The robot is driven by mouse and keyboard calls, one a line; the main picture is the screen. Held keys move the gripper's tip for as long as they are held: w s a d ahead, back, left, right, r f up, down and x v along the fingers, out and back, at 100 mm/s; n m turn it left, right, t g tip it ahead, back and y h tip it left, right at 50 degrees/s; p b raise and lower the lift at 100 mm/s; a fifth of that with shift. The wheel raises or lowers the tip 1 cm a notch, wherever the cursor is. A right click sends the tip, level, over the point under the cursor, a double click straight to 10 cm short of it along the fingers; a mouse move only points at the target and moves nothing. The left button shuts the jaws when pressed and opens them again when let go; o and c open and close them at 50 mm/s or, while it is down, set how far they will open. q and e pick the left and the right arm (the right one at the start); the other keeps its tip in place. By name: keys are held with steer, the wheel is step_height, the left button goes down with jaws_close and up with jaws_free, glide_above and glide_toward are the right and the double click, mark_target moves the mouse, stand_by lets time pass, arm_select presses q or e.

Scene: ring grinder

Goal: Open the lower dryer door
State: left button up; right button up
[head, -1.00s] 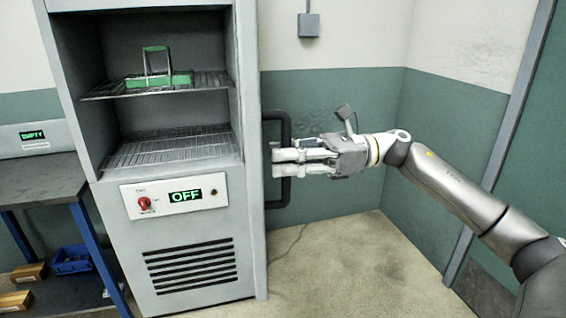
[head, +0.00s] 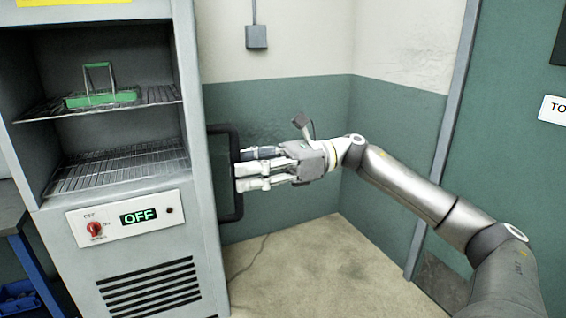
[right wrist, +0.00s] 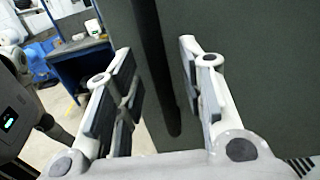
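The dryer (head: 120,245) is a grey cabinet at the left of the head view, with an open-fronted shelf compartment above its control panel. A black bracket-shaped handle (head: 223,217) stands out at the cabinet's right side. My right gripper (head: 238,169) is at the handle's upright bar, coming from the right. In the right wrist view its fingers are apart, and the black bar (right wrist: 160,90) shows in the gap between them, without clear contact. A dark flat surface (right wrist: 250,85) lies behind the bar. My left gripper is not in view.
A green tray (head: 100,98) sits on the upper wire shelf (head: 40,110). The control panel reads OFF (head: 138,216) beside a red knob (head: 94,229). A workbench (head: 12,215) stands at the left.

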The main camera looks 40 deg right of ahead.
steer(key=v, duration=1)
stand_by(0.4)
